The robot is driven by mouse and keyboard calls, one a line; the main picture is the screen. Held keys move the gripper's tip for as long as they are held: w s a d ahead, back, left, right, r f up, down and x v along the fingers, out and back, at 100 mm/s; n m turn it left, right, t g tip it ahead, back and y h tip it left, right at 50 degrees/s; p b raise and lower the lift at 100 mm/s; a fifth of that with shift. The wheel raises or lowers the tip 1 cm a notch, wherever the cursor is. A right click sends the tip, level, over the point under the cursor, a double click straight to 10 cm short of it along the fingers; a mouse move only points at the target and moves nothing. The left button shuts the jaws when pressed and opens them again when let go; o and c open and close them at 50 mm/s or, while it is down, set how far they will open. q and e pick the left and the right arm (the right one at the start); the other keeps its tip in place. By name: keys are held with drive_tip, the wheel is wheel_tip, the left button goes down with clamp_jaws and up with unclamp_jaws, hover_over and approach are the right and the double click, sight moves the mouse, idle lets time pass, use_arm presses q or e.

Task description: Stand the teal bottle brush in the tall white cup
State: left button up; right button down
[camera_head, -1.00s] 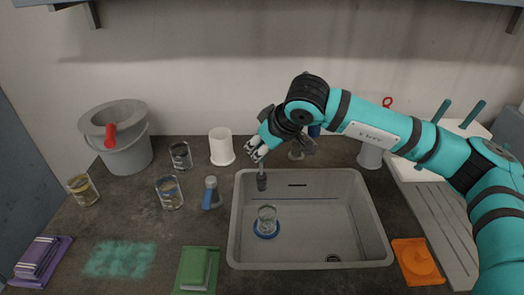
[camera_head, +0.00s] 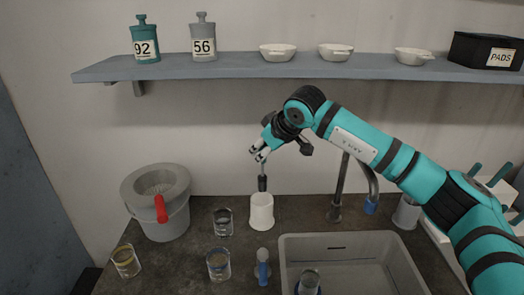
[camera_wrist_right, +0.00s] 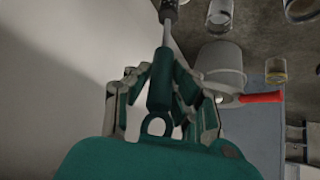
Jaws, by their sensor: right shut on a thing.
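My right gripper (camera_head: 258,154) is shut on the teal handle of the bottle brush, and the handle (camera_wrist_right: 160,85) shows between the fingers in the right wrist view. In the head view the brush hangs roughly upright, with its dark bristle head (camera_head: 262,183) at the bottom. The tall white cup (camera_head: 261,212) stands upright on the counter directly below the bristles. The bristle tip appears at the cup's rim; I cannot tell whether it is above, behind or just inside the opening. My left gripper is not in view.
Glass jars (camera_head: 223,222) and a grey bucket (camera_head: 160,220) with a red handle stand left of the cup. A blue-handled tool (camera_head: 263,268) is in front. The sink (camera_head: 350,241) and tap (camera_head: 338,190) are to the right. A shelf (camera_head: 230,72) runs above.

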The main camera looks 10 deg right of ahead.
sight(261, 176)
drive_tip(key=shift+f+b, duration=0.4)
drive_tip(key=shift+f, duration=0.5)
drive_tip(key=shift+a+f+b, duration=0.1)
drive_tip(key=shift+f+b, duration=0.4)
drive_tip(key=shift+f, duration=0.45)
drive_tip(key=shift+w+d+f+b, duration=0.1)
drive_tip(key=shift+w+f+b, duration=0.25)
drive_tip(key=shift+f, duration=0.6)
drive_tip(key=shift+w+d+f+b, duration=0.1)
drive_tip(key=shift+w+f+b, duration=0.1)
drive_tip(key=shift+f+b, duration=0.6)
drive_tip(key=shift+w+f+b, duration=0.2)
drive_tip(key=shift+w+f, duration=0.05)
drive_tip(key=shift+f, duration=0.9)
drive_tip(key=c, duration=1.1)
unclamp_jaws()
drive_tip(key=v, duration=1.2)
